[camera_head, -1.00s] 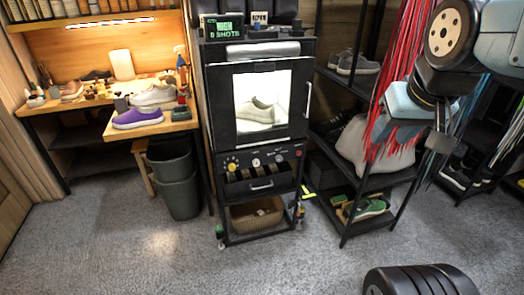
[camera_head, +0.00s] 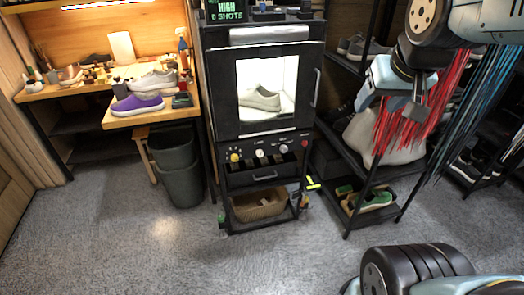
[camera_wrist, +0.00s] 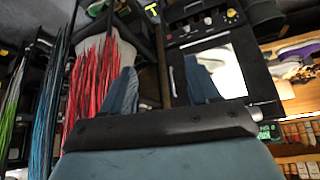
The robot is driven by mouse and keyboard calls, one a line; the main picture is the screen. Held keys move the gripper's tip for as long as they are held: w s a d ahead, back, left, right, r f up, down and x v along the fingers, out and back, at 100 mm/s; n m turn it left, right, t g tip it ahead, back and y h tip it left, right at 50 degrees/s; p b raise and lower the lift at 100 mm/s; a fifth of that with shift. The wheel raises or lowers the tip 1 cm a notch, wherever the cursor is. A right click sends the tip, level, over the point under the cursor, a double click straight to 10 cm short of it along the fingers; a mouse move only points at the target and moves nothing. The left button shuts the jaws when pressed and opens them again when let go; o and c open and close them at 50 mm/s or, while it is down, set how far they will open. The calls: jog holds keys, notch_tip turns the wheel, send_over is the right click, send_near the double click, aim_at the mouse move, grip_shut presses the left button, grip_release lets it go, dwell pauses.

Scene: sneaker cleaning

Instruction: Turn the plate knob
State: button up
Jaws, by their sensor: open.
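A black cabinet (camera_head: 222,112) with a lit window stands in the middle of the head view, a sneaker (camera_head: 261,98) inside. Its front panel below the window carries a yellow knob (camera_head: 235,157), a pale knob (camera_head: 259,153), another pale knob (camera_head: 283,149) and a red button (camera_head: 305,144). The labels are too small to tell which is the plate knob. The wrist view shows the panel upside down, with knobs (camera_wrist: 208,20) at the top. My gripper (camera_wrist: 163,88) is open and empty, its two fingers apart, well away from the panel. In the head view it is right of the cabinet.
A black shelf rack (camera_head: 350,157) with shoes stands right of the cabinet. Red laces (camera_head: 432,105) hang close to my gripper. A wooden bench (camera_head: 110,120) and grey bins (camera_head: 180,170) stand left. The carpet (camera_head: 230,260) in front is clear.

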jog(key=w+a+f+t, duration=0.1)
jog(key=w+a+f, duration=0.25)
jog(key=w, duration=0.55)
jog(key=w+a+f+n+t+y, duration=0.1)
jog(key=w+a+f+t, duration=0.1)
jog(key=w+f, duration=0.5)
jog(key=w+a+f+t, duration=0.1)
jog(key=w+a+f, duration=0.15)
jog(key=w, duration=0.85)
jog(key=w+a+f+t+y, duration=0.1)
jog(key=w+a+f+t, duration=0.2)
jog(key=f, duration=0.4)
jog(key=w+a+f+y, duration=0.1)
jog(key=w+a+f, duration=0.35)
jog(key=f, duration=0.25)
jog(key=t+y, duration=0.2)
send_near(261, 155)
notch_tip(261, 155, up, 5)
jog(key=d, duration=0.2)
jog(key=s+a+f+m+t, duration=0.1)
jog(key=s+f+t, duration=0.1)
jog(key=s+f, duration=0.35)
jog(key=x, duration=1.4)
jog(key=shift+w+f, duration=0.1)
jog(key=shift+f, duration=0.3)
jog(key=shift+d, duration=0.1)
jog(key=shift+c, duration=0.2)
jog(key=c, duration=1)
